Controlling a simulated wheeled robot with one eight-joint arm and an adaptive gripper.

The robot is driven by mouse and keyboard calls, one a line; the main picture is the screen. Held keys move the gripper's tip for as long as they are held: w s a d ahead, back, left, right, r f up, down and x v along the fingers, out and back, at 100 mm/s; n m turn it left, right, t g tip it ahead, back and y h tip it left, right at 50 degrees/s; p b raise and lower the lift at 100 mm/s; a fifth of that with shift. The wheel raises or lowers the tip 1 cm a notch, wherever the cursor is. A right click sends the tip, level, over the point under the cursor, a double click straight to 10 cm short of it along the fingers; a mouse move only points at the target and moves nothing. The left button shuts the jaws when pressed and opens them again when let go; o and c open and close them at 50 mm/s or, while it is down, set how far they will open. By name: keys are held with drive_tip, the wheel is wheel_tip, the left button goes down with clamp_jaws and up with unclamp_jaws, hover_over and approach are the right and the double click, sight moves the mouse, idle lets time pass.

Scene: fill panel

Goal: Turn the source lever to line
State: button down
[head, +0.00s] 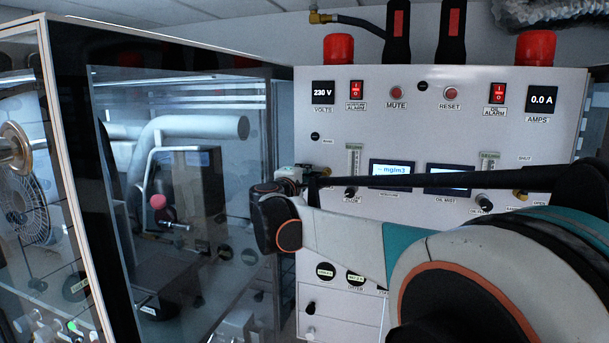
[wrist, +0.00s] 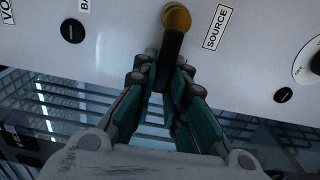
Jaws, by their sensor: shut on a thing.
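The source lever has a black handle (wrist: 171,46) on a brass-coloured base (wrist: 177,17), at the top middle of the wrist view. The SOURCE label (wrist: 217,27) is just to its right on the white panel. My gripper (wrist: 163,72) is shut on the black handle, with a dark-and-teal finger on each side of it. In the head view my wrist is at the left edge of the white panel (head: 450,120), and my arm hides the lever there.
A glass-walled cabinet (head: 255,130) stands close to the left of my wrist. The panel carries gauges, small screens (head: 391,172), switches and other knobs (head: 484,203). In the wrist view a round dial (wrist: 312,62) is at the right edge.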

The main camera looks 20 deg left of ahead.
idle(0.3)
drive_tip(key=c, duration=1.6)
unclamp_jaws()
drive_tip(key=shift+a, duration=0.1)
drive_tip(key=shift+s, duration=0.1)
drive_tip(key=s, duration=1.2)
drive_tip(key=shift+w, duration=0.1)
